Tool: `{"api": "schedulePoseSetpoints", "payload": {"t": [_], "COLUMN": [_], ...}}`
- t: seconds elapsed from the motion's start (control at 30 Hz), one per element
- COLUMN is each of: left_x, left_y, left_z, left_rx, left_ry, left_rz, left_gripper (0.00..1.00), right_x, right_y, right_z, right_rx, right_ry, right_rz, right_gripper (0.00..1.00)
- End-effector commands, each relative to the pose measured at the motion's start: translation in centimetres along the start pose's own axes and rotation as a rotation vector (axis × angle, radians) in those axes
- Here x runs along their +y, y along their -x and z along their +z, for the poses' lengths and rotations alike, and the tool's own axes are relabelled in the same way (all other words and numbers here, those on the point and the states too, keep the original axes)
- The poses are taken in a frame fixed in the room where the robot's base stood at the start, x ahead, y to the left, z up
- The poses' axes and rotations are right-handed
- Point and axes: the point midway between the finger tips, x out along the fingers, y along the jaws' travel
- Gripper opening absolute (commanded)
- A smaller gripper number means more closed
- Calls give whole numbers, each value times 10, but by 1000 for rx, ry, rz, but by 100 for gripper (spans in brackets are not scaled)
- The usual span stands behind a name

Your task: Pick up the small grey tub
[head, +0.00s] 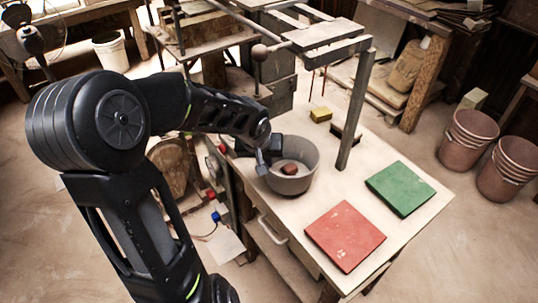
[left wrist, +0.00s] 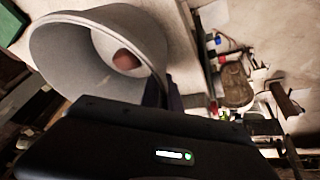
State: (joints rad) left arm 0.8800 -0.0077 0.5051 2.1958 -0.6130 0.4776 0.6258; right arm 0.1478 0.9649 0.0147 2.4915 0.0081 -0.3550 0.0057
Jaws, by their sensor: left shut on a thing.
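The small grey tub (head: 296,183) stands on the pale table below the press, at the centre of the head view. A reddish-brown lump (head: 289,169) lies inside it. My left gripper (head: 263,160) is at the tub's left rim, shut on its wall. In the left wrist view the tub (left wrist: 60,50) fills the upper left, its mouth facing the camera, with the brown lump (left wrist: 126,59) inside. The left fingers (left wrist: 165,92) meet the tub's rim there and are partly hidden by the gripper body. My right gripper is in neither view.
A red tile (head: 345,236) and a green tile (head: 400,189) lie on the table (head: 420,222) to the right of the tub. A press post (head: 356,110) rises just right of the tub.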

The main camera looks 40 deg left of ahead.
Motion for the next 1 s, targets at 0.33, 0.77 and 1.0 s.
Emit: {"api": "schedulePoseSetpoints", "payload": {"t": [0.33, 0.77, 1.0], "left_x": [-20, -34, -34], "left_y": [35, 49, 57], "left_z": [75, 123, 131], "left_rx": [6, 8, 3], "left_ry": [-1, 0, 0], "left_rz": [-1, -4, 1], "left_gripper": [0, 0, 0], "right_x": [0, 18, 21], "right_y": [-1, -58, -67], "right_z": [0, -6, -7], "right_rx": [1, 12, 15], "right_ry": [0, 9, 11], "right_rz": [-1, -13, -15], "right_gripper": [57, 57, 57]}}
